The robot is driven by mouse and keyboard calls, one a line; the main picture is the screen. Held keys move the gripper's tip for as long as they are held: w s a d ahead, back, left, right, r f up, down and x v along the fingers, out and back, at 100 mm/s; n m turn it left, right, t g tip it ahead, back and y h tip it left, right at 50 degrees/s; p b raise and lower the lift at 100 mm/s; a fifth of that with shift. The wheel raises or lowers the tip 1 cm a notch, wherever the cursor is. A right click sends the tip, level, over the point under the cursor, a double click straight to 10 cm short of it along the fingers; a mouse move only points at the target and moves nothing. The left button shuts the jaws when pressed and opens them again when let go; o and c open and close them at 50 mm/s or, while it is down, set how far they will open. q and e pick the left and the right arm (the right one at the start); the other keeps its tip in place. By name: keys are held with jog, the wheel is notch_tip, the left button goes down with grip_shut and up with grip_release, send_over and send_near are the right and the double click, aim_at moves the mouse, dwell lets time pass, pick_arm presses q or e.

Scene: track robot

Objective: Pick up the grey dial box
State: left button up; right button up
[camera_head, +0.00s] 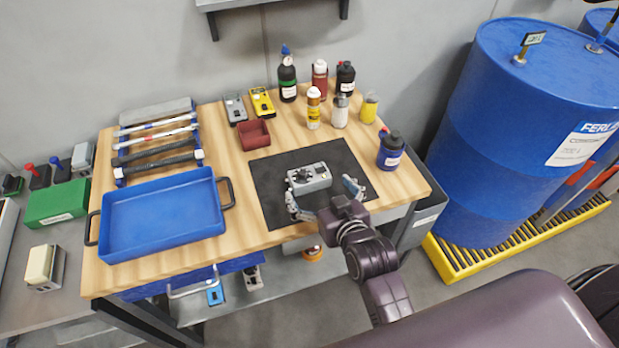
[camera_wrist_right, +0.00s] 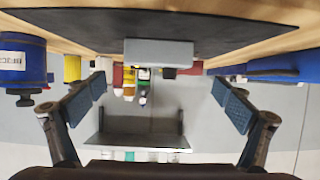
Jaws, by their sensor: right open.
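The grey dial box (camera_head: 309,178) lies on the black mat (camera_head: 268,196) on the wooden workbench, with its dark dial facing up. In the right wrist view, which looks upside down, the grey box (camera_wrist_right: 158,52) sits against the mat, centred between the fingers. My right gripper (camera_head: 322,196) is open at the front of the box, with one finger toward each side. It also shows open and empty in the right wrist view (camera_wrist_right: 159,89). No contact with the box shows. My left gripper is not in view.
A blue tray (camera_head: 163,217) is left of the mat. A blue bottle (camera_head: 390,150) stands close by the mat's right edge. Several bottles, a red bin (camera_head: 254,135) and yellow meter (camera_head: 262,102) are behind. A large blue drum (camera_head: 510,130) stands right of the bench.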

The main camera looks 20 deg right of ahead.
aim_at(311, 176)
jog(key=x, duration=0.2)
jog(key=shift+w, duration=0.35)
jog(key=shift+p+x, duration=0.7)
jog(key=shift+x, duration=1.95)
jog(key=shift+d+f, duration=0.2)
jog(key=shift+s, duration=0.1)
jog(key=shift+r, duration=0.1)
jog(key=c, duration=1.4)
